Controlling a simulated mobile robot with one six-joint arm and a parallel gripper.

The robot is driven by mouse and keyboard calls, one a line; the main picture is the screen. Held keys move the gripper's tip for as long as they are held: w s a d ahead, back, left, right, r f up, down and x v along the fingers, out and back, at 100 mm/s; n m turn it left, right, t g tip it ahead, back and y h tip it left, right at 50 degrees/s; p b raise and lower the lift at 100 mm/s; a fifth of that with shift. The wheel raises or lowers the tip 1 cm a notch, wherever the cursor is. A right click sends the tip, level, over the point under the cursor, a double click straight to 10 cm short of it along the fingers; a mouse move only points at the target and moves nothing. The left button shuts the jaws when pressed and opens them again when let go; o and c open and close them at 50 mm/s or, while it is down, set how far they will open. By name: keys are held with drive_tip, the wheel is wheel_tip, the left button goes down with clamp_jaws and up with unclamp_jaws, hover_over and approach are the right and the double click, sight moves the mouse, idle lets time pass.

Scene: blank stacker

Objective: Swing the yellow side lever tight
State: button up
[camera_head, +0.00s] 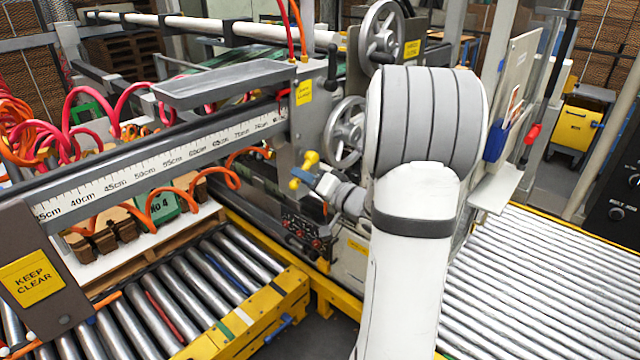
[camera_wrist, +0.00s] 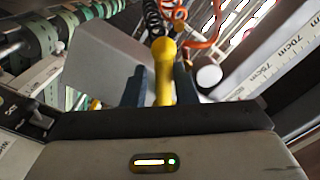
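The yellow side lever (camera_head: 304,170) is on the machine's side near the middle of the head view, a slanted bar with a rounded knob at each end. In the wrist view the lever (camera_wrist: 164,72) stands upright in the picture, its knob above the fingertips. My gripper (camera_head: 325,183) is right at the lever, at its lower right in the head view. In the wrist view the two dark fingers of my gripper (camera_wrist: 161,80) stand on either side of the lever, with a narrow gap at the left. The lever's pivot is hidden.
A ruler beam (camera_head: 170,160) runs left of the lever, and it also shows in the wrist view (camera_wrist: 285,60). Handwheels (camera_head: 346,132) stand behind my arm. Orange and red hoses hang at left. Roller conveyors (camera_head: 540,285) lie low at both sides.

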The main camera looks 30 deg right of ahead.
drive_tip(key=s+d+f+n+b, duration=0.2)
drive_tip(key=s+d+n+b, duration=0.5)
drive_tip(key=n+b, duration=0.3)
drive_tip(key=shift+n+b, duration=0.3)
drive_tip(key=shift+b, duration=0.2)
idle(1.8)
idle(0.4)
